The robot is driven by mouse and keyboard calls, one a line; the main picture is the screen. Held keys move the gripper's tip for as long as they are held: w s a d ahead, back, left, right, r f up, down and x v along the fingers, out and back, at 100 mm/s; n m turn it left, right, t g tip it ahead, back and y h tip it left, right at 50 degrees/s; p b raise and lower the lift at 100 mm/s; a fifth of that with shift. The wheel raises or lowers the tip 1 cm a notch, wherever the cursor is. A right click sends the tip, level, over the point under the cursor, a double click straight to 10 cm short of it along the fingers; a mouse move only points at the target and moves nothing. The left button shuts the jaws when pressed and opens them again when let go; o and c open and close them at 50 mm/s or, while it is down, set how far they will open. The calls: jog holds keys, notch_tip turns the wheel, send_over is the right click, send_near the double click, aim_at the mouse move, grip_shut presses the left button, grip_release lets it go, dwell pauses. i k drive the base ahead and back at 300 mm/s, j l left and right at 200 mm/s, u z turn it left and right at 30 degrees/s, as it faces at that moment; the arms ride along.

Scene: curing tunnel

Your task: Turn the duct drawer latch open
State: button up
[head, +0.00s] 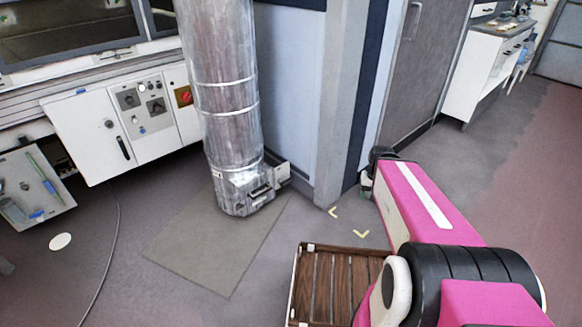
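A silver metal duct (226,95) stands upright left of the picture's middle. Near its foot is a box-like drawer fitting (262,190) with a dark slot or handle, facing right and front. A pale bracket or plate (283,173) sticks out at its right side. The latch is too small to make out for certain, and so is its position. My gripper (367,186) is at the far end of my pink arm, to the right of the duct foot and apart from it. It is small and mostly hidden behind my arm's end, so its fingers do not show clearly.
A grey mat (190,255) lies under the duct. A blue-grey wall with a pillar (343,100) stands behind, between duct and arm. A white control cabinet (125,120) is at left. A slatted wooden crate (335,285) lies near my arm. Floor between mat and crate is clear.

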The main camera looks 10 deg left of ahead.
aim_at(239, 206)
jog(key=u, duration=1.35)
jog(key=k+l+u, duration=0.3)
jog(key=k+l, duration=0.25)
jog(key=l, duration=0.1)
